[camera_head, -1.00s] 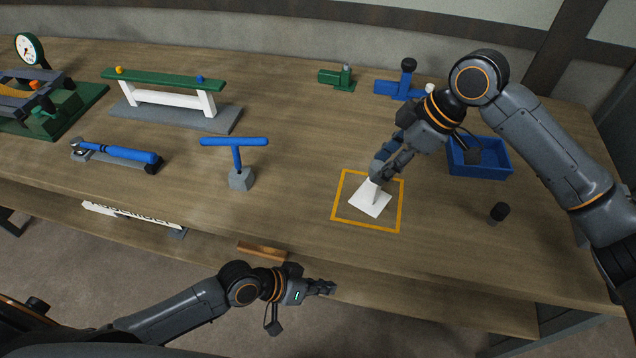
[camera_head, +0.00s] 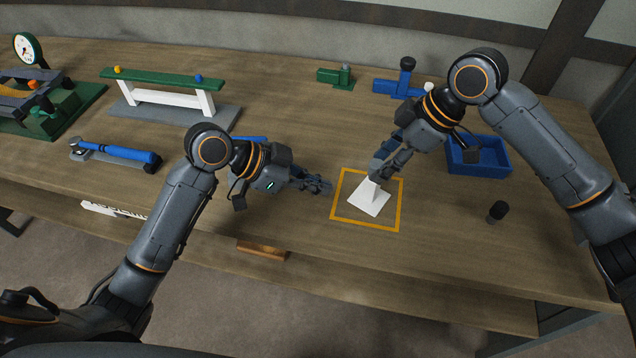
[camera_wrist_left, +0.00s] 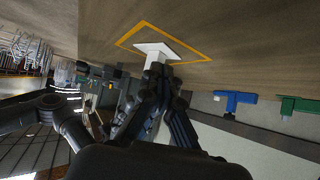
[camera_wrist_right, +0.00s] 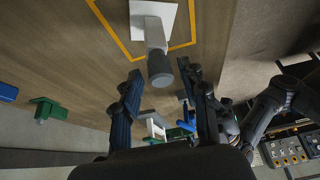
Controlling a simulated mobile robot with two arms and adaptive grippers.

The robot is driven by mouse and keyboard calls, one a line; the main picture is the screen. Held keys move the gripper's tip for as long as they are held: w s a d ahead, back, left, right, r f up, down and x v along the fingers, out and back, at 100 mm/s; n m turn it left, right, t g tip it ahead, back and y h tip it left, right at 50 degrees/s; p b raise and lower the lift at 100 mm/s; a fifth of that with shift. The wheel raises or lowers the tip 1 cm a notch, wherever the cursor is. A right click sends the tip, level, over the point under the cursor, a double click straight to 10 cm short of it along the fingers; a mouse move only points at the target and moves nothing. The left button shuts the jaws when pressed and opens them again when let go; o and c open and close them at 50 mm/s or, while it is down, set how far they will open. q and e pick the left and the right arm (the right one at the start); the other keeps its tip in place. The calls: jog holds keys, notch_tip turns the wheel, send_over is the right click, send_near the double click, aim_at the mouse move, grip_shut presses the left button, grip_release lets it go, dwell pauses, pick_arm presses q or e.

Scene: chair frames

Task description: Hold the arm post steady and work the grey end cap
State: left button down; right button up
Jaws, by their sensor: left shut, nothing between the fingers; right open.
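The arm post (camera_head: 370,190) is a short white post standing upright on a square white base plate (camera_head: 368,205) inside an orange outline on the table. The grey end cap (camera_wrist_right: 160,70) is on the post's top in the right wrist view; in the head view my right fingers hide it. My right gripper (camera_head: 378,172) is open over the post's top, with one finger to each side of the cap in the right wrist view. My left gripper (camera_head: 328,186) is shut and empty, just left of the outline. In the left wrist view its fingers partly cover the post (camera_wrist_left: 153,60).
A blue tray (camera_head: 490,160) and a small black cylinder (camera_head: 497,212) are to the right. Blue (camera_head: 405,80) and green (camera_head: 335,76) fixtures stand at the back. A blue-handled tool (camera_head: 120,153) and a green-topped bench model (camera_head: 165,85) are left. The table's front middle is clear.

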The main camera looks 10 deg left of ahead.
aim_at(358, 199)
pick_arm(q)
jog(key=x, duration=0.5)
jog(key=shift+d, duration=0.1)
jog(key=shift+x, duration=1.1)
jog(key=shift+f, duration=0.15)
